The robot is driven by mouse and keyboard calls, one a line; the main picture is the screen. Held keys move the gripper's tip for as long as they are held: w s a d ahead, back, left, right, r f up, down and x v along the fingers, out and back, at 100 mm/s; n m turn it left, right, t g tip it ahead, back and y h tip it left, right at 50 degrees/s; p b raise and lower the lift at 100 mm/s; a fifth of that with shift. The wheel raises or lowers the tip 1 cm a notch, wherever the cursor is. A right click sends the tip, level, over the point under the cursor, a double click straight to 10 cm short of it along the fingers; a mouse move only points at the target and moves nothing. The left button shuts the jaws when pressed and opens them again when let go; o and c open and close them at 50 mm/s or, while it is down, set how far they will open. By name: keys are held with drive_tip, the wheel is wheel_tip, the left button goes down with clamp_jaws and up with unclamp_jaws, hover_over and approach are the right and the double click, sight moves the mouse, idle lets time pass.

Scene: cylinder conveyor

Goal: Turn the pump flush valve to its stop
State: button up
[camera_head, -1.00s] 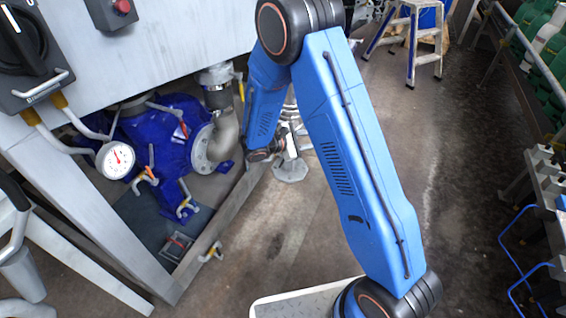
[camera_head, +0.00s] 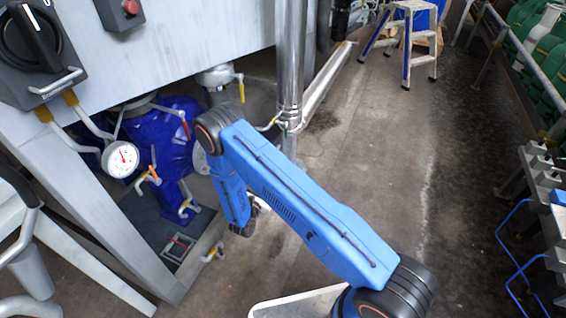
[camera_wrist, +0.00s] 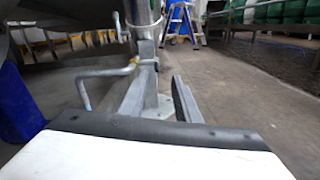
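The blue pump (camera_head: 170,140) stands inside the metal frame at left, partly hidden by my arm. Several small valves with coloured handles are around it. One has an orange handle (camera_head: 148,176), one a yellow handle (camera_head: 187,207), and another sits low at the frame edge (camera_head: 212,252). I cannot tell which is the flush valve. In the wrist view, a bent grey rod with a yellow section (camera_wrist: 133,63) lies beyond and left of my gripper (camera_wrist: 161,78). The gripper's fingers look apart, with floor showing between them. In the head view my arm mostly hides the gripper.
A shiny vertical pipe (camera_head: 290,60) stands behind my arm. A pressure gauge (camera_head: 120,159) and a dark rotary switch (camera_head: 30,38) are at left. A step ladder (camera_head: 411,35) stands at the back.

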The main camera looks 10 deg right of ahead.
drive_tip(key=shift+n, duration=0.3)
drive_tip(key=x, duration=0.5)
drive_tip(key=f+x, duration=0.1)
drive_tip(key=x, duration=1)
drive_tip(key=shift+w+a+f, duration=0.15)
drive_tip(key=shift+w, duration=0.45)
clamp_jaws()
